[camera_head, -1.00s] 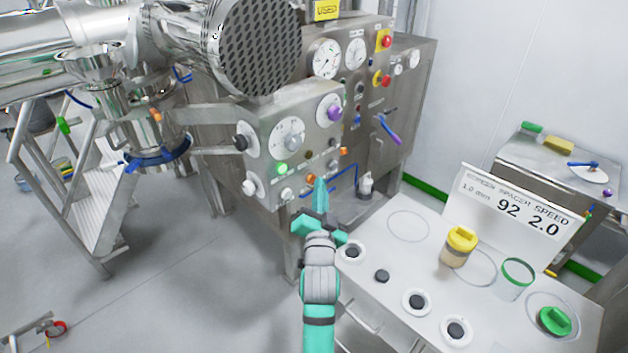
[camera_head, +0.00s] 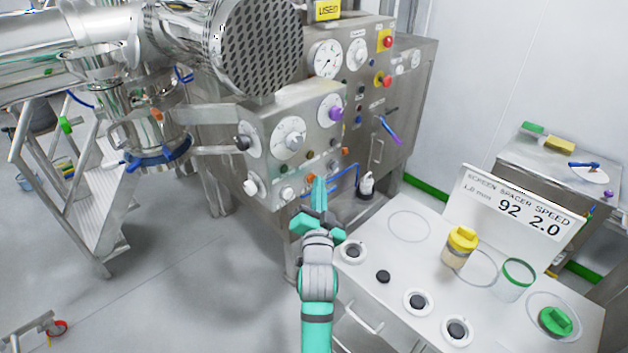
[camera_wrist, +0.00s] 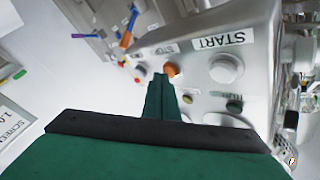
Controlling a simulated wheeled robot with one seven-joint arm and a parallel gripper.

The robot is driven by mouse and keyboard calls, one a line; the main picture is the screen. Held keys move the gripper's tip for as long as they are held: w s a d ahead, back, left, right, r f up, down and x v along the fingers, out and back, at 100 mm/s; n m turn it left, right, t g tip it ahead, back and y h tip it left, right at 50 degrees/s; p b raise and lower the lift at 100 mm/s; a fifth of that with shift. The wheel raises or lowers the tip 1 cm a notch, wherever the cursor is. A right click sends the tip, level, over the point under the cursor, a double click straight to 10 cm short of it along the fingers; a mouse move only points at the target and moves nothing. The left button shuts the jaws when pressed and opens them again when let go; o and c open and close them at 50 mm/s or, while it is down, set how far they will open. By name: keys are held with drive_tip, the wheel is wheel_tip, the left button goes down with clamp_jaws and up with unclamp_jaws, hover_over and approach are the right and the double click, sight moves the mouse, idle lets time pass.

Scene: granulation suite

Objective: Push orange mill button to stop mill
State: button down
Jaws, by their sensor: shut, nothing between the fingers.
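The orange mill button (camera_wrist: 171,69) sits under a STOP label on the steel control panel (camera_wrist: 255,75). In the head view the panel (camera_head: 268,140) is in the middle, and the button is largely hidden by my fingers. My gripper (camera_wrist: 160,80) is shut and empty. Its green fingertips lie at the lower left edge of the orange button in the wrist view. I cannot tell whether they touch it. My gripper (camera_head: 319,183) also shows in front of the panel's lower edge in the head view. A green indicator (camera_head: 283,169) on the panel looks dark.
A white START button (camera_wrist: 225,68) and a dark green button (camera_wrist: 234,105) are close beside the orange one. A bench (camera_head: 385,320) with jars and a display sign (camera_head: 520,208) stands at the right. Steps (camera_head: 95,205) stand at the left, with open floor between.

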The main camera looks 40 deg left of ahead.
drive_tip(key=shift+d, duration=0.1)
drive_tip(key=d, duration=0.6)
drive_tip(key=shift+s+d, duration=0.25)
drive_tip(key=shift+s, duration=0.1)
idle(0.5)
drive_tip(key=shift+w+d, duration=0.1)
idle(0.3)
drive_tip(key=shift+s+a, duration=0.2)
drive_tip(key=shift+a, duration=0.05)
